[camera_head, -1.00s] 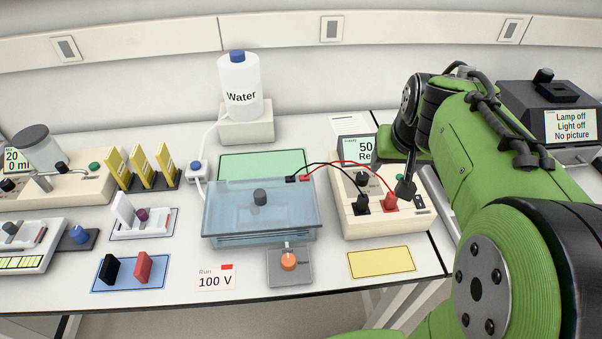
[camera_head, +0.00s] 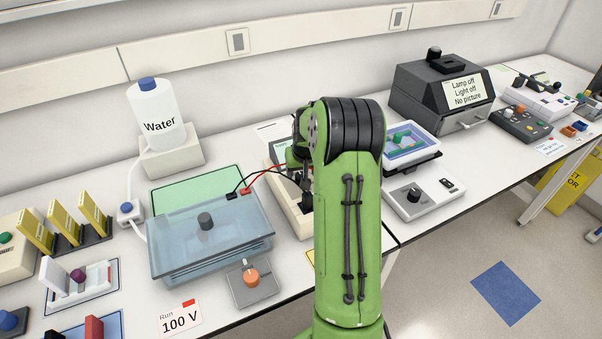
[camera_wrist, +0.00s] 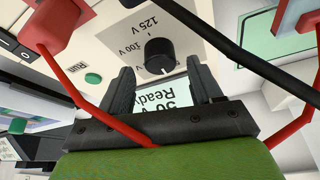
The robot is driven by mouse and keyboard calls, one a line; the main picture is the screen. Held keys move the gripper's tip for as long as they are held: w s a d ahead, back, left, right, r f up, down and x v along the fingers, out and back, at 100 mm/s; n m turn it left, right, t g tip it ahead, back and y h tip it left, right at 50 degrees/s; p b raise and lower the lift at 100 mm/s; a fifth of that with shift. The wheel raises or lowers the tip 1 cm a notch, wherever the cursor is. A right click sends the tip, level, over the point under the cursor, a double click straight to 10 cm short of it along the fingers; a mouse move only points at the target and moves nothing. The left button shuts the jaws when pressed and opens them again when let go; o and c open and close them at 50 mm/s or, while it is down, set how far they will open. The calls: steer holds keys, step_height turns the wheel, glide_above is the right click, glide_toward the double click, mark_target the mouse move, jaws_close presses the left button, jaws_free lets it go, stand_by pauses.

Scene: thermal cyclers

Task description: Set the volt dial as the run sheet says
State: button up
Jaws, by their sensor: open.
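The run sheet (camera_head: 180,318) lies at the bench's front edge in the head view and reads "Run 100 V". The power supply (camera_head: 291,217) is mostly hidden behind my arm there. In the wrist view, its black volt dial (camera_wrist: 160,55) shows close up, with "100 V" and "125 V" printed around it. I cannot tell its pointer direction. The supply's screen (camera_wrist: 150,98) is partly covered by my fingers and reads "50 V Ready". My gripper (camera_wrist: 159,68) is open, its fingertips just short of the dial, one toward each side. Contact is not visible.
Red and black leads cross the wrist view near my fingers; a red plug (camera_wrist: 60,25) and green button (camera_wrist: 93,78) are close by. The clear gel tank (camera_head: 210,240) stands left of the supply. A white device with a black knob (camera_head: 413,194) stands right of my arm.

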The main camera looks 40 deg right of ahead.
steer(key=shift+x, duration=0.95)
steer(key=shift+a, duration=0.1)
steer(key=shift+r, duration=0.1)
steer(key=shift+c, duration=0.2)
steer(key=c, duration=1)
